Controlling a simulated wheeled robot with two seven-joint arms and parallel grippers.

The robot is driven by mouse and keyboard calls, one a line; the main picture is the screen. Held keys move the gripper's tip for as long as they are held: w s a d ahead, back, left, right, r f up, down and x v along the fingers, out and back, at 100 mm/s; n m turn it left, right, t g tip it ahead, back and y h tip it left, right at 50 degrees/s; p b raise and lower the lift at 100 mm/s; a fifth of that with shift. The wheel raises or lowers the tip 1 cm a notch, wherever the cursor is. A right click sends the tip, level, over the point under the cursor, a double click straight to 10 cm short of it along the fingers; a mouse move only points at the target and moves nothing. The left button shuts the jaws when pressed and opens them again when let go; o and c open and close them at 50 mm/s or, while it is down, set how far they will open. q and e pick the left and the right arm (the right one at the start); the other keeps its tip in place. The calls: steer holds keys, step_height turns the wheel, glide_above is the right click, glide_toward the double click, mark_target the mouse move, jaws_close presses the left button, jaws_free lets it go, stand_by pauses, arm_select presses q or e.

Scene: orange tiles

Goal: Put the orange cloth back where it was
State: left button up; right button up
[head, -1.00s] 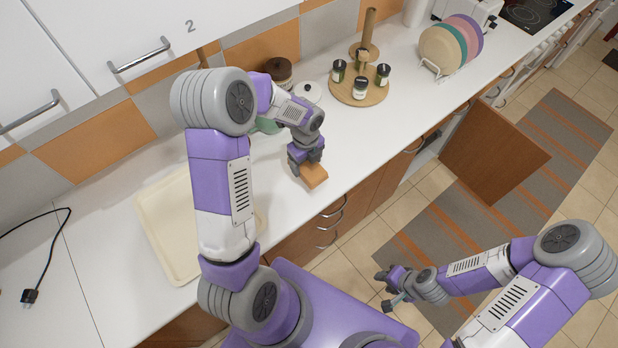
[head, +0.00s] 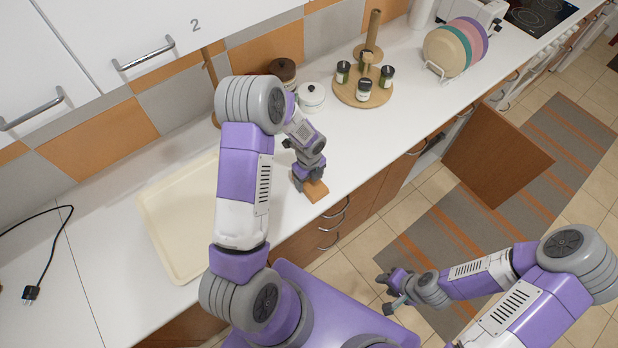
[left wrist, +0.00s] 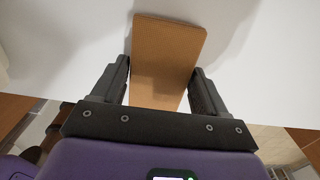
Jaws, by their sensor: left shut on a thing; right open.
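The orange cloth (head: 316,191) is a small flat orange-brown rectangle near the front edge of the white counter. My left gripper (head: 307,184) is shut on it. In the left wrist view the cloth (left wrist: 168,55) extends out between the two fingers of the left gripper (left wrist: 160,88), over the white counter surface. I cannot tell whether the cloth touches the counter. My right gripper (head: 388,290) is open and empty, low over the floor in front of the cabinets.
A cream tray (head: 160,235) lies left of my left arm. A round wooden board (head: 345,97) with spice jars, a white lidded pot (head: 311,97) and a plate rack with plates (head: 447,50) stand further back. A cabinet door (head: 497,155) hangs open. Counter right of the cloth is clear.

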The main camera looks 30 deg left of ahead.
mark_target(309, 180)
arm_select(q)
steer(key=o, duration=1)
steer(key=shift+f, duration=0.15)
step_height(309, 180, up, 12)
steer(key=shift+r+p, duration=0.2)
steer(key=shift+p, duration=0.2)
